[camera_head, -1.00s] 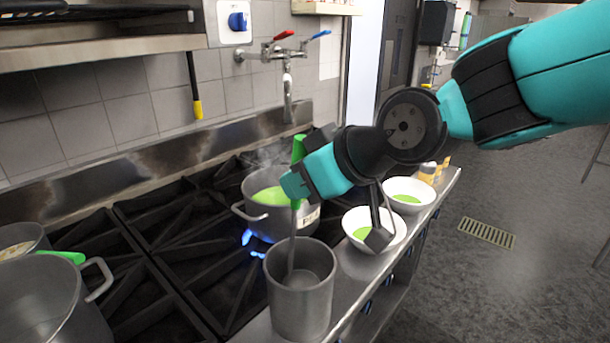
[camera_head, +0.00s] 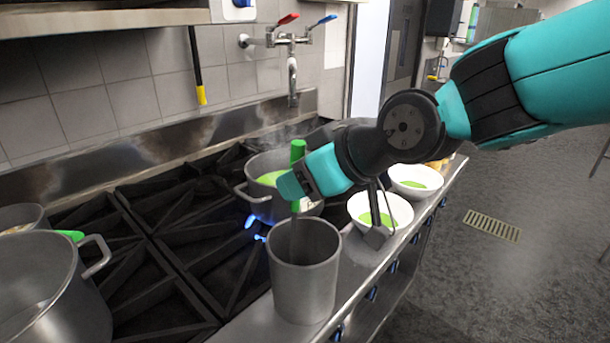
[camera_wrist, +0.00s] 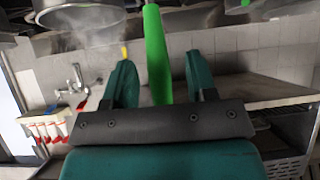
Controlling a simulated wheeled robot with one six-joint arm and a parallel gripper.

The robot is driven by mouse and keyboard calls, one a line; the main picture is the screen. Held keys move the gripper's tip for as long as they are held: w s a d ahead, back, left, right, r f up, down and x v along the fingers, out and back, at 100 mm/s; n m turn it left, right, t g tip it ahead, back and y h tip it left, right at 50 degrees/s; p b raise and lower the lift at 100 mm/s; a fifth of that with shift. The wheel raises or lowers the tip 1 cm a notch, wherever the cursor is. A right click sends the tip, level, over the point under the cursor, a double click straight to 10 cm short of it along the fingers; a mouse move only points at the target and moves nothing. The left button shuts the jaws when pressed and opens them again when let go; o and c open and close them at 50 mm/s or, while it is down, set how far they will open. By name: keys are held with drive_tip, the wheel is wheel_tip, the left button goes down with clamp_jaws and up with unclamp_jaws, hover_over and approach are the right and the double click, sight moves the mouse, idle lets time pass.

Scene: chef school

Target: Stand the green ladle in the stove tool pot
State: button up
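The green ladle stands upright with its green handle (camera_head: 298,152) on top. Its grey shaft (camera_head: 294,233) goes down into the grey metal tool pot (camera_head: 303,284), and its lower end is hidden inside. The pot stands on the metal ledge at the stove's front. My gripper (camera_head: 290,190) is at the handle, above the pot's rim. In the wrist view, the green handle (camera_wrist: 157,52) lies between the two teal fingers of my gripper (camera_wrist: 160,82), with a visible gap on each side, so the gripper looks open around it.
A steaming pot of green soup (camera_head: 262,200) stands over a blue flame just behind. White bowls of green soup (camera_head: 380,222) (camera_head: 415,190) stand right along the ledge. A large pot (camera_head: 50,295) is at the left. The wall tap (camera_head: 291,62) is behind.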

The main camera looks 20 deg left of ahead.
idle(0.4)
drive_tip(key=b+v, duration=0.3)
drive_tip(key=v, duration=1.4)
drive_tip(key=s+d+f+m+g+h, duration=0.1)
drive_tip(key=s+d+f+m+h, duration=0.2)
drive_tip(key=s+d+f, duration=0.2)
drive_tip(key=s+d+f+m+g+h, duration=0.2)
drive_tip(key=s+d+f+m, duration=0.2)
drive_tip(key=d+f, duration=0.7)
drive_tip(key=shift+s+d+f+h, duration=0.25)
drive_tip(key=shift+s+f+h, duration=0.15)
drive_tip(key=shift+s, duration=0.75)
